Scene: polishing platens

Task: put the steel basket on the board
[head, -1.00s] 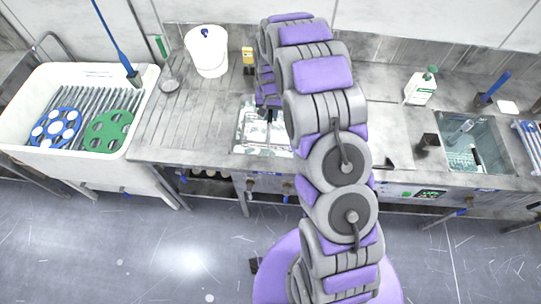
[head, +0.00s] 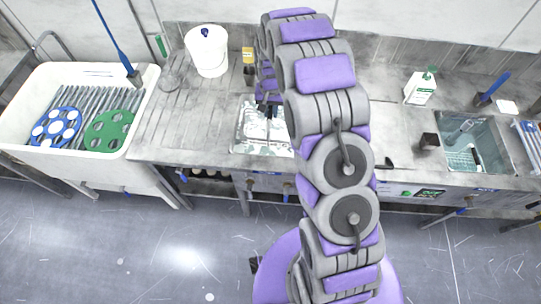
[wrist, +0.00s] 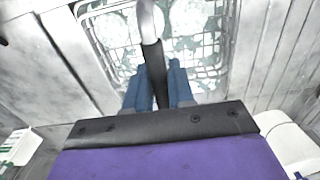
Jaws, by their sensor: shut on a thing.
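The steel basket (wrist: 208,45) is a pale wire-mesh basket with light round pieces in it, seen at the top of the wrist view. In the head view its mesh (head: 250,138) shows at the sink opening in the middle of the counter, partly hidden by my arm. Its bent handle has a black grip (wrist: 154,62). My gripper (wrist: 158,85) has its blue fingers shut on this grip, one on each side. In the head view my gripper (head: 267,107) is above the basket. The grooved board (head: 180,125) lies left of the basket, with bare room on it.
A white bucket (head: 207,58) and a small yellow-and-black bottle (head: 249,62) stand behind the board. A white basin (head: 75,78) with a blue and a green disc is at far left. A dark cup (head: 429,142) and second sink (head: 470,150) are at right.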

